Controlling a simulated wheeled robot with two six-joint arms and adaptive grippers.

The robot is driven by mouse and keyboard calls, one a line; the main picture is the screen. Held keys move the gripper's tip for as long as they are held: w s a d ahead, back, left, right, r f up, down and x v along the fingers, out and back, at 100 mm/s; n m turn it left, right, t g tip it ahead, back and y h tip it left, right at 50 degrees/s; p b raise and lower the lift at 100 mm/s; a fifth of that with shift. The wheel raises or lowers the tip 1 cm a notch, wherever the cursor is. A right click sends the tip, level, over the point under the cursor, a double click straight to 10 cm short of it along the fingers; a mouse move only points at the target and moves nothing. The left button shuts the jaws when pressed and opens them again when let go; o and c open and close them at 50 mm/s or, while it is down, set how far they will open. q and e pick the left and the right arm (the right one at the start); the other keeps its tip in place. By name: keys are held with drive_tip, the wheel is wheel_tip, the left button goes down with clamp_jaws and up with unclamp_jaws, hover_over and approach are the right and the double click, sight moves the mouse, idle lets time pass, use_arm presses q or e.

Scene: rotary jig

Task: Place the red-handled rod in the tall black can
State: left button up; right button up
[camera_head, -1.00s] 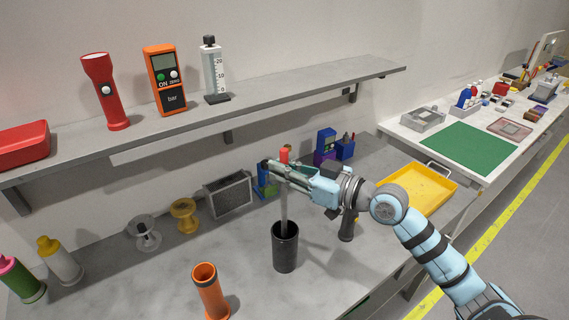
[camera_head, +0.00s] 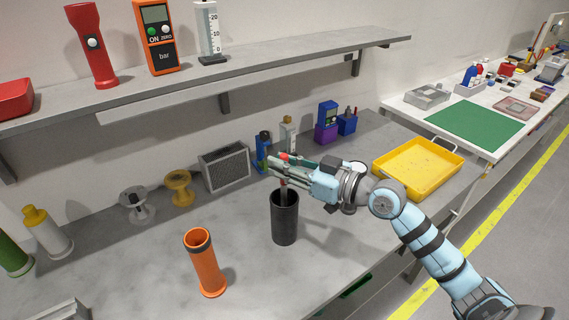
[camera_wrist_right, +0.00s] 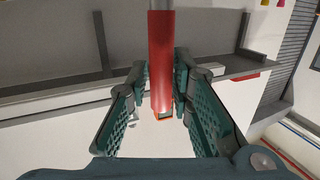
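The tall black can (camera_head: 285,222) stands upright on the grey bench in the head view. The red-handled rod (camera_head: 283,186) stands about upright at its mouth, its lower part hidden inside the can. My right gripper (camera_head: 281,168) is just above the can, its fingers around the rod's red handle. In the right wrist view the red handle (camera_wrist_right: 161,60) lies between the two ribbed finger pads of my right gripper (camera_wrist_right: 161,75), which look closed on it. A little red shows above the fingers in the head view. My left gripper is not in view.
An orange tube (camera_head: 205,265) stands at the front left of the can. A yellow tray (camera_head: 417,167) lies to the right. Spools, a grey mesh box (camera_head: 225,168) and blue items line the back, under a shelf (camera_head: 250,75). Bench around the can is clear.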

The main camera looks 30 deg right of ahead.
drive_tip(key=shift+o, duration=0.8)
drive_tip(key=shift+s+d+f, duration=0.1)
drive_tip(key=shift+s+d, duration=0.1)
drive_tip(key=shift+s, duration=0.1)
drive_tip(key=p+v, duration=0.3)
drive_tip(key=v, duration=0.6)
drive_tip(key=shift+f+p, duration=0.2)
drive_tip(key=shift+p, duration=0.2)
drive_tip(key=shift+s+d, duration=0.1)
drive_tip(key=shift+s, duration=0.05)
